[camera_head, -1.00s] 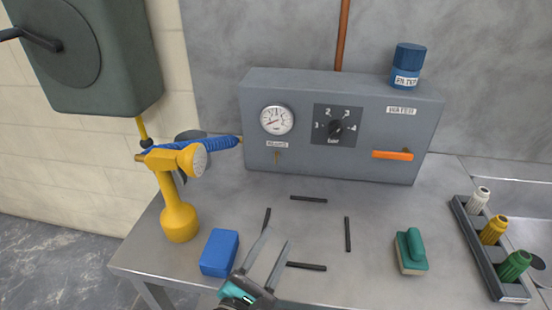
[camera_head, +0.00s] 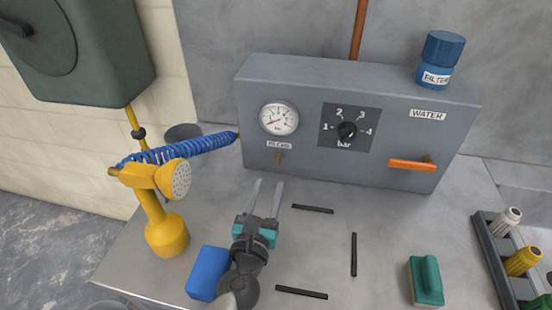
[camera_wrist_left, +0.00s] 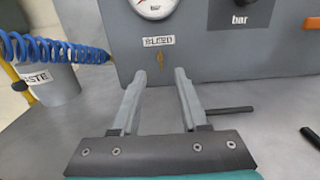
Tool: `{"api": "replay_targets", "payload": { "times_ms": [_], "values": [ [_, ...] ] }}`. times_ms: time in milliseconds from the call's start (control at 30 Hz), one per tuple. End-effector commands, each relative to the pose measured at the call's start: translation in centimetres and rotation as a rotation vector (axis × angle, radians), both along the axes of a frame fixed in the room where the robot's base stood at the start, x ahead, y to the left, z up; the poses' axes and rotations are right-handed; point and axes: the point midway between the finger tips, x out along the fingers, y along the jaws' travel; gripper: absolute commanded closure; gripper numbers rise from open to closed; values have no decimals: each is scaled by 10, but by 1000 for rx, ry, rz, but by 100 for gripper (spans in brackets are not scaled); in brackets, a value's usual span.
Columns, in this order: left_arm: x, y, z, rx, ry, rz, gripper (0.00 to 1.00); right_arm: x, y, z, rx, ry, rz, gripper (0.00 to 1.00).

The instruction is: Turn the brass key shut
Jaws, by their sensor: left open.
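The small brass key (camera_head: 278,159) sits on the front of the grey panel box, under the BLEED label (camera_head: 279,145) and the gauge. In the left wrist view the brass key (camera_wrist_left: 161,59) stands upright, beyond and between my fingertips. My left gripper (camera_head: 267,183) is open and empty, in front of the key and a little below it, apart from it. It also shows in the left wrist view (camera_wrist_left: 160,75). My right gripper is not in view.
The grey box (camera_head: 225,85) carries a gauge (camera_head: 279,118), a black dial (camera_head: 347,131) and an orange lever (camera_head: 411,165). A yellow sprayer (camera_head: 160,210) with blue hose stands left. A blue block (camera_head: 208,272), green-handled brush (camera_head: 426,281) and black strips (camera_head: 353,254) lie on the bench.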

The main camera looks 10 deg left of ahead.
Motion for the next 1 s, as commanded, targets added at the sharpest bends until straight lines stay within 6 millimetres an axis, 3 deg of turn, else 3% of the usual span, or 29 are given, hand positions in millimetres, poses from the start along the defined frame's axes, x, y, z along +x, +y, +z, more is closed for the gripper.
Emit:
{"api": "replay_targets", "payload": {
  "times_ms": [200,500,700,1000],
  "values": [
    [37,0,1,-1,-2,0,56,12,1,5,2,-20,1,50],
    [76,0,0,1,-1,0,56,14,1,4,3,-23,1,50],
    [88,0,0,0,0,0,56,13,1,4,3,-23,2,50],
    [90,1,0,0,0,0,56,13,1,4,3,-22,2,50]
  ]
}}
